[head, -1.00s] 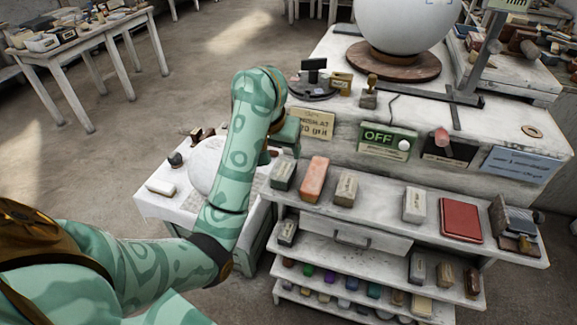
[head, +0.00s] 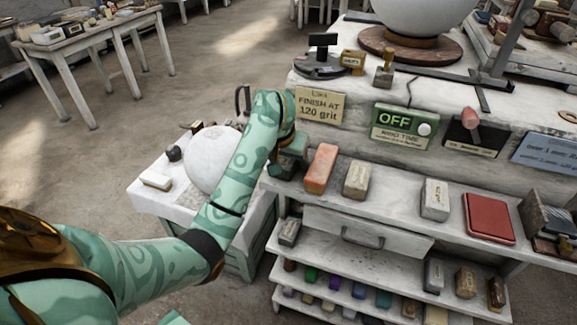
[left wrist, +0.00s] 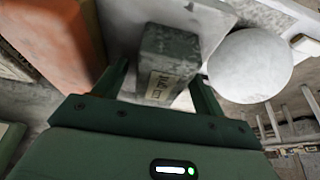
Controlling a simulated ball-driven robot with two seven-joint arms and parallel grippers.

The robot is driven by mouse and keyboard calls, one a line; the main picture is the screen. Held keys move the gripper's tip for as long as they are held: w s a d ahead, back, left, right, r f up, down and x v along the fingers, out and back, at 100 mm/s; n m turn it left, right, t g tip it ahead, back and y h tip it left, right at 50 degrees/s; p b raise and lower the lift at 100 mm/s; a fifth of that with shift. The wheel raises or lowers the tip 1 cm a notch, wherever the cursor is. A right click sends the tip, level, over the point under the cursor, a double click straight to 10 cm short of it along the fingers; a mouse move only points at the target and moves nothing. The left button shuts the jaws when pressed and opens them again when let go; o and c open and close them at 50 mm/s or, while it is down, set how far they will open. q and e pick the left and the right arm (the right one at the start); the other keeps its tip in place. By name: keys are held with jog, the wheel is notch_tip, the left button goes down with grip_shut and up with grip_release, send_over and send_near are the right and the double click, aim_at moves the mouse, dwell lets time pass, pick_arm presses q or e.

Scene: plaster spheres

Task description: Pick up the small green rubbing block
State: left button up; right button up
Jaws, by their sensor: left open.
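The small green rubbing block (left wrist: 168,62) is a dull grey-green block with a pale lettered label. In the left wrist view it stands between the two green fingers of my open left gripper (left wrist: 162,74), with a gap visible at least on the right side. In the head view my left gripper (head: 289,157) is over the left end of the top shelf and hides most of the block there. I cannot tell whether a finger touches it. My right gripper is not in view.
An orange block (head: 320,168) lies just right of the gripper, with a tan block (head: 357,180), a pale block (head: 435,199) and a red box (head: 489,217) farther along the shelf (head: 395,205). A white sphere (head: 207,160) rests on a low table at left.

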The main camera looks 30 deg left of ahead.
pick_arm(q)
jog(key=shift+r, duration=0.1)
jog(key=c, duration=1.3)
jog(key=shift+r+p, duration=0.35)
jog(key=shift+r, duration=0.25)
jog(key=r, duration=0.1)
jog(key=r+p, duration=0.1)
jog(key=r, duration=0.1)
jog(key=shift+d, duration=0.25)
jog(key=w+d+r, duration=0.1)
jog(key=d+r, duration=0.2)
jog(key=d, duration=0.1)
jog(key=w+d+r+p, duration=0.1)
jog(key=d+r, duration=0.2)
jog(key=d, duration=0.1)
jog(key=w+d+r+p, duration=0.1)
jog(key=d+r, duration=0.1)
jog(key=d, duration=0.3)
jog(key=shift+w+d+r, duration=0.1)
jog(key=shift+r, duration=0.3)
